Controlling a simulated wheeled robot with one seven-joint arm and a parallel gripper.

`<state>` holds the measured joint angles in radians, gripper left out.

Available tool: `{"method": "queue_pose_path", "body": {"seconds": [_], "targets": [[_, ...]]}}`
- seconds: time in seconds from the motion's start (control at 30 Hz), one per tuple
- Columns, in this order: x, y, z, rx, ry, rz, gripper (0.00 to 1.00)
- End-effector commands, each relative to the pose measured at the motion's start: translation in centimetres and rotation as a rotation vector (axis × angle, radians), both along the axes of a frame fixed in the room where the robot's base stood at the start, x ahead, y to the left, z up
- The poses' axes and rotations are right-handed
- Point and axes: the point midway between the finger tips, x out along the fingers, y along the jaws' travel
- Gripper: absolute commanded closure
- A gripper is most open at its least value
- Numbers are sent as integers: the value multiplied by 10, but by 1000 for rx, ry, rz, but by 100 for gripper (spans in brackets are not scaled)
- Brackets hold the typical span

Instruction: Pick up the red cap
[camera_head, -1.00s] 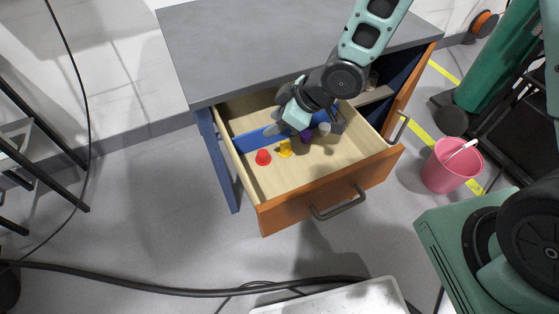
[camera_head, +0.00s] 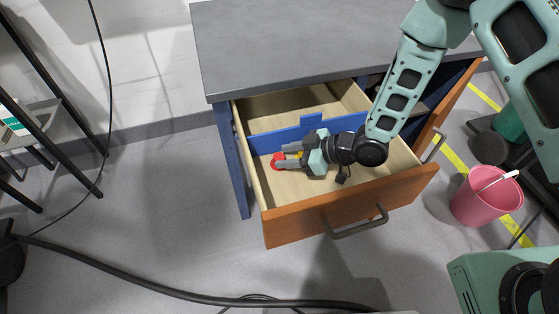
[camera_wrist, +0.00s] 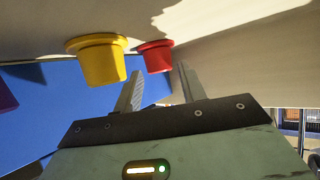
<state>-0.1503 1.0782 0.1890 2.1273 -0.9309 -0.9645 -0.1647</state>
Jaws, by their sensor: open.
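The red cap (camera_head: 275,161) is on the drawer floor near the left wall, partly covered by my fingers in the head view. My gripper (camera_head: 282,157) lies low in the drawer, pointing left, open, with its fingertips at the cap. In the wrist view the red cap (camera_wrist: 157,57) appears between the two tips of my gripper (camera_wrist: 160,70); whether they touch it is unclear. A yellow cap (camera_wrist: 101,62) is beside it in the wrist view. In the head view only a bit of yellow (camera_head: 300,154) shows by my fingers.
The open drawer (camera_head: 350,205) has a wooden front with a handle. A blue divider (camera_head: 270,140) runs across it just behind my gripper. The grey worktop (camera_head: 300,50) is above. A purple object (camera_wrist: 6,97) shows at the wrist view's left edge. A pink bucket (camera_head: 485,200) stands at right.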

Motion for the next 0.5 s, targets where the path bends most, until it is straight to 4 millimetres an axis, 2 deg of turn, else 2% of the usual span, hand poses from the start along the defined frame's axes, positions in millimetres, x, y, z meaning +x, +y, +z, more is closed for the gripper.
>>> {"method": "queue_pose_path", "body": {"seconds": [0.1, 0.37, 0.47, 0.5], "targets": [[3, 10, -5, 0, 0, 0, 59], [4, 11, -6, 0, 1, 0, 59], [4, 11, -6, 0, 0, -1, 87], [4, 11, -6, 0, 0, -1, 92]]}}
